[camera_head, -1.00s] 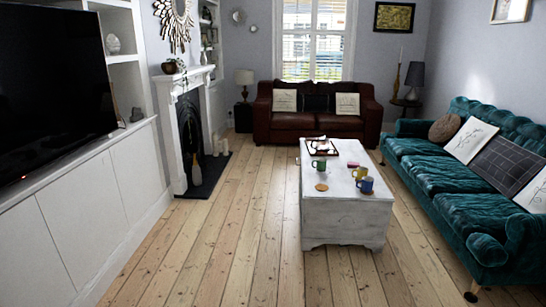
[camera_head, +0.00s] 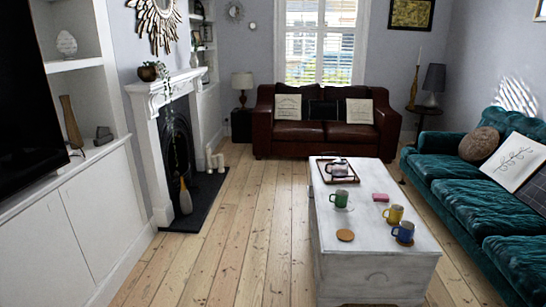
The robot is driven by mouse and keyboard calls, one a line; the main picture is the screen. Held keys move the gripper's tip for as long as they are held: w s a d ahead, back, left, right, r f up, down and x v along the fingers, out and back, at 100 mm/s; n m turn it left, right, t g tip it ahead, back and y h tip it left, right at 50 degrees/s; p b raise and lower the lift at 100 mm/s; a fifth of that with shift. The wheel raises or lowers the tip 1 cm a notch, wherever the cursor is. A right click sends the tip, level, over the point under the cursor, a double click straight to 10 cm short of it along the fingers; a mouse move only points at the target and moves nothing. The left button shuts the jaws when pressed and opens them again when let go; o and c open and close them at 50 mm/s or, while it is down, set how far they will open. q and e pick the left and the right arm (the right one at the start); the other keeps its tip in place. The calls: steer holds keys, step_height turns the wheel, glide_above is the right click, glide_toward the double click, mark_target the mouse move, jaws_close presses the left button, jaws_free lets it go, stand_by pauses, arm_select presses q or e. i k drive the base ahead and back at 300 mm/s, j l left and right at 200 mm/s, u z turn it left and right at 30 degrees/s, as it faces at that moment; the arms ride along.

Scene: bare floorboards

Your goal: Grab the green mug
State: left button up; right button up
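The green mug (camera_head: 339,198) stands upright on the white chest-like coffee table (camera_head: 372,250), left of the table's middle. A yellow mug (camera_head: 393,214) and a blue mug (camera_head: 403,232) stand to its right and nearer to me. Neither of my grippers shows in the head view, so I cannot see whether they are open or shut.
A round coaster (camera_head: 345,235), a pink item (camera_head: 380,197) and a tray (camera_head: 338,172) are also on the table. A teal sofa (camera_head: 450,185) stands close on the right, a brown sofa (camera_head: 325,133) behind. Bare floorboards (camera_head: 235,240) lie free left of the table.

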mark_target(338, 199)
steer(key=i+u, duration=0.1)
steer(key=i, duration=0.5)
steer(key=i+l+u, duration=0.1)
steer(key=i, duration=0.5)
steer(key=i+l+u, duration=0.15)
steer(key=i, duration=0.4)
steer(key=i+j+z, duration=0.1)
steer(key=i, duration=0.45)
steer(key=i+j+z, duration=0.15)
steer(key=i, duration=0.45)
steer(key=i+j+z, duration=0.1)
steer(key=i, duration=0.45)
steer(key=i+z, duration=0.55)
steer(key=z, duration=0.15)
steer(key=i+z, duration=0.35)
steer(key=k+j, duration=0.05)
steer(key=k, duration=0.05)
